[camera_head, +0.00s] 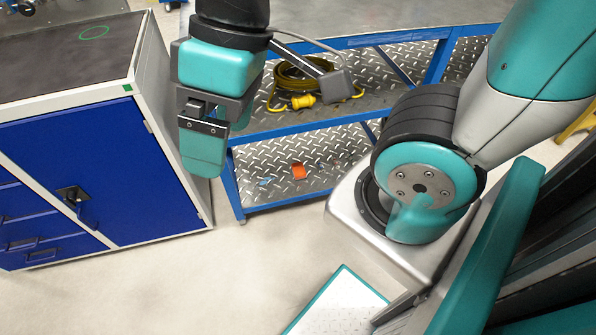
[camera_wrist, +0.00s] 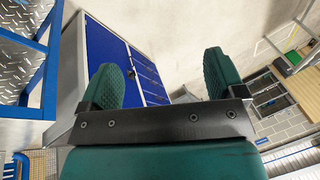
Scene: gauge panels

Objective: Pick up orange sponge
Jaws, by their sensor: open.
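The orange sponge (camera_head: 298,171) is a small orange block on the lower diamond-plate shelf (camera_head: 335,146) of a blue-framed workbench, in the head view. My gripper (camera_head: 203,150) hangs to the left of it and higher up, in front of the gap between the blue cabinet and the bench. In the wrist view my gripper (camera_wrist: 165,78) shows two green padded fingers set wide apart, with nothing between them. The sponge does not show in the wrist view.
A blue cabinet (camera_head: 95,165) with a dark top stands at the left. A coiled yellow cable (camera_head: 290,82) lies on the bench's upper shelf, above the sponge. A small light blue item (camera_head: 264,182) lies left of the sponge. Blue bench posts (camera_head: 231,185) frame the shelf. Open floor (camera_head: 200,280) lies in front.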

